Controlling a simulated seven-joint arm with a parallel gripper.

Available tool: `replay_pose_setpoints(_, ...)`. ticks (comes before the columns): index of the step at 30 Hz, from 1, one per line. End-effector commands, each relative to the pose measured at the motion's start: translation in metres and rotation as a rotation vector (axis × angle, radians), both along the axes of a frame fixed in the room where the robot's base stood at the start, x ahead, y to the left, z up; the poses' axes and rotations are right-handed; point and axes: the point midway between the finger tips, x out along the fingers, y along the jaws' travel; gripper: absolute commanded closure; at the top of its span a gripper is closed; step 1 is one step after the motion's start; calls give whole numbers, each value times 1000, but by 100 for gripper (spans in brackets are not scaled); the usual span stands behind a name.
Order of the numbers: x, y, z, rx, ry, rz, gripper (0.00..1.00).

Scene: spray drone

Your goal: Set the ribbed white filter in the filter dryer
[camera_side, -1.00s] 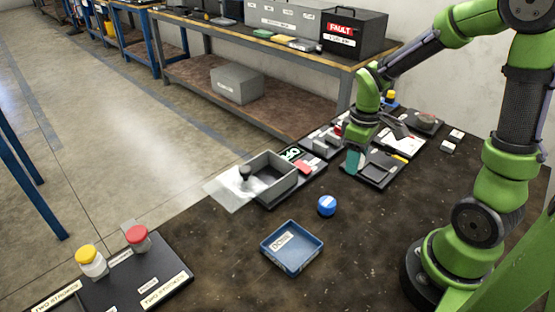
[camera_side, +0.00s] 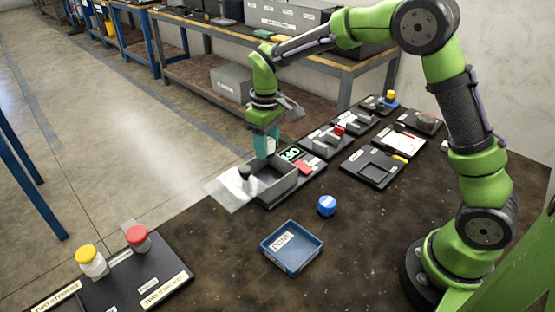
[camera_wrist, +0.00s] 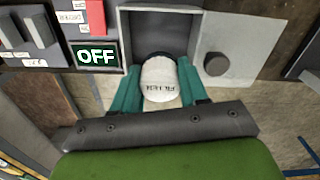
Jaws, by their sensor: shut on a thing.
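The white filter (camera_wrist: 160,80), with dark lettering on its top, is held between the teal fingers of my gripper (camera_wrist: 160,92) in the wrist view. In the side view my gripper (camera_side: 266,142) is above the back part of the grey open-topped box of the filter dryer (camera_side: 275,182); the filter is mostly hidden there by the fingers. The dryer's box (camera_wrist: 160,28) lies just past the filter in the wrist view. Its pale lid with a dark knob (camera_wrist: 216,64) is open to the side. Whether the filter is inside the walls I cannot tell.
An OFF sign (camera_wrist: 97,55) and a red block (camera_side: 302,167) sit beside the box. A blue tray (camera_side: 291,248) and a blue round cap (camera_side: 327,205) stand in front. A dark flat fixture (camera_side: 372,167) is to the right. Two capped jars stand at lower left.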

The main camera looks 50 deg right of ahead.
Motion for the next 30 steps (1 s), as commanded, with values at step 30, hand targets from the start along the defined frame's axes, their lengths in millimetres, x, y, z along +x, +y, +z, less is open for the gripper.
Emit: replay_pose_setpoints(30,-2,-1,-94,0,5,-5,86)
